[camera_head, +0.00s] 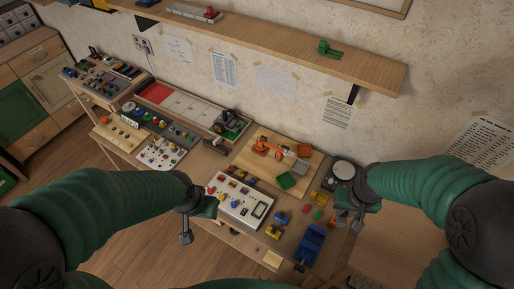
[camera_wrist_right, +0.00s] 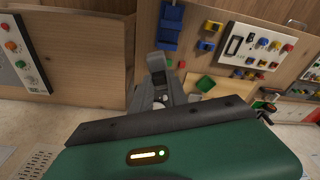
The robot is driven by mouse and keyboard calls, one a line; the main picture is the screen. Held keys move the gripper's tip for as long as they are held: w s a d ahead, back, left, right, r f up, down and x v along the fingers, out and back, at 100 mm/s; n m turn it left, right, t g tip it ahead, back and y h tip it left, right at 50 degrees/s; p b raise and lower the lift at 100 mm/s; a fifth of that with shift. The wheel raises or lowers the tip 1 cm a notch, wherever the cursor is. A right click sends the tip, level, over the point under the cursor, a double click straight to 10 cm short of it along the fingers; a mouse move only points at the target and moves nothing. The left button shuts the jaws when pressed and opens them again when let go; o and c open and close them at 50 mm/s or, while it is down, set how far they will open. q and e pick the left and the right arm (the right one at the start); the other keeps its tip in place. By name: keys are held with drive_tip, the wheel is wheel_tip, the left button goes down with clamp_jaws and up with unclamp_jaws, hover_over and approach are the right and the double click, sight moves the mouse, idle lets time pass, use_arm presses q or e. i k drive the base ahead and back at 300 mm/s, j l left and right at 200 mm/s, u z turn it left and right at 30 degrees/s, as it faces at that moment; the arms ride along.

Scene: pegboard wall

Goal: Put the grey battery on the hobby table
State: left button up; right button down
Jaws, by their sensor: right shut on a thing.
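My right gripper (camera_head: 356,222) is over the right end of the hobby table (camera_head: 252,230). In the right wrist view, my right gripper (camera_wrist_right: 158,92) is shut on a small grey block (camera_wrist_right: 155,63), which looks like the grey battery. In the head view the held block is too small and dark to make out clearly. My left gripper (camera_head: 186,236) hangs near the front edge of the table, left of the white control panel. Whether its fingers are open or shut is not clear.
The table holds the white control panel (camera_head: 239,200), a blue vise-like thing (camera_head: 310,244), a green square tray (camera_head: 287,180), an orange robot arm model (camera_head: 266,147) and a round dark-rimmed disc (camera_head: 344,169). Several small coloured parts lie between them. A wooden shelf (camera_head: 290,45) runs along the wall above.

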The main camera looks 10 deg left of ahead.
sight(195, 173)
drive_tip(key=j+u, duration=0.15)
drive_tip(key=j, duration=0.4)
drive_tip(key=j+u, duration=0.2)
drive_tip(key=j, duration=0.3)
drive_tip(key=i+j+u, duration=0.15)
drive_tip(key=j, duration=0.4)
drive_tip(key=i+u, duration=0.45)
drive_tip(key=i, duration=0.35)
